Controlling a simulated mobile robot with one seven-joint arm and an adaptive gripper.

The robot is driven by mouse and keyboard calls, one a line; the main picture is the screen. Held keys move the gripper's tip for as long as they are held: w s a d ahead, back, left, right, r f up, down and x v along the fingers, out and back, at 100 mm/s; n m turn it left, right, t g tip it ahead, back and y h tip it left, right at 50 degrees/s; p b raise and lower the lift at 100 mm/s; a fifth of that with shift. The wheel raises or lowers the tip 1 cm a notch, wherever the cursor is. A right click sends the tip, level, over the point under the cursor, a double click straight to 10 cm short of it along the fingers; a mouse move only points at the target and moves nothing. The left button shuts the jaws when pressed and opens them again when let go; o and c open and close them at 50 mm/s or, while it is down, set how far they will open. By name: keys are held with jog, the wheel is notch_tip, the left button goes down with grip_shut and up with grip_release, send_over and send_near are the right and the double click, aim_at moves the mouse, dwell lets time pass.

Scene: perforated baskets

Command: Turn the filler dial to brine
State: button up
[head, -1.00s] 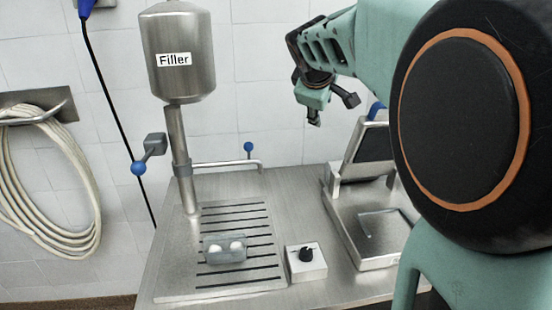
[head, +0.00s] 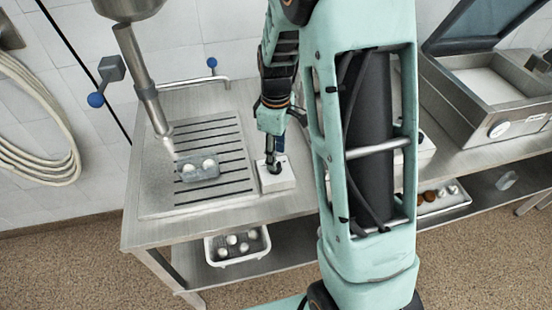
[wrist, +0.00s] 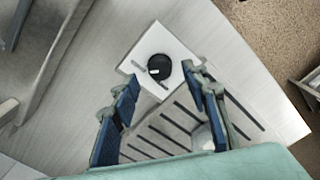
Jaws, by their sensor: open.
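The filler dial is a black round knob (wrist: 160,66) on a small white box (wrist: 140,46) in the wrist view. A small white mark sits on the knob's lower left, and dark marks on the box are too small to read. In the head view the box (head: 283,181) stands right of the slotted drain plate, its knob mostly hidden by my gripper (head: 272,158). In the wrist view my gripper (wrist: 161,76) is open, its blue-padded fingers to either side of the knob, with no clear contact. The steel filler (head: 146,90) stands at the left.
A clear tub (head: 185,174) with white balls sits on the slotted drain plate (head: 155,205). A lever with a blue ball (head: 95,100) sticks out from the filler pipe. A steel machine with an open lid (head: 500,95) stands right. A white basket (head: 212,256) is on the lower shelf.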

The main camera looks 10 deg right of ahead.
jog(key=shift+f, duration=1.8)
grip_shut()
